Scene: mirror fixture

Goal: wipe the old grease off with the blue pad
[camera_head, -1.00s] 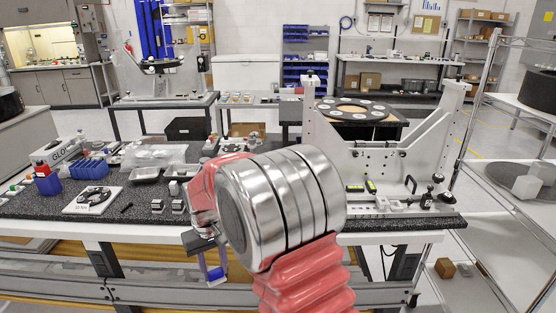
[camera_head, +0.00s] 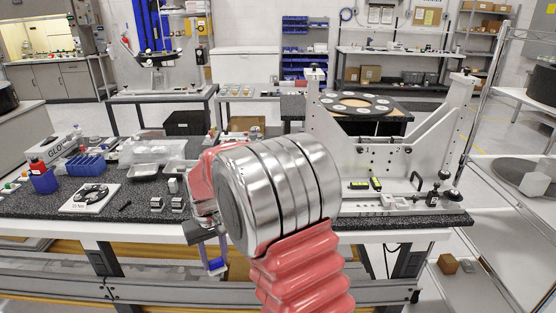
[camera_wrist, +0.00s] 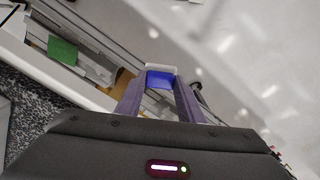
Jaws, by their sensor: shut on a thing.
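My gripper (camera_head: 213,257) hangs in front of the table's front edge, below the tabletop. It is shut on the blue pad (camera_wrist: 160,80), which has a white backing and sits between the two fingertips in the wrist view. The pad also shows in the head view (camera_head: 216,265), clear of any surface. A large light grey mirror fixture (camera_head: 395,160) stands on the right of the table, with a black disc (camera_head: 356,104) bearing white round pads behind it. I cannot make out old grease in either view.
The dark speckled tabletop (camera_head: 125,222) holds a white board with black parts (camera_head: 90,197), a blue bin (camera_head: 86,164), metal trays (camera_head: 146,171) and small blocks (camera_head: 157,204). A wire rack stands at the right.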

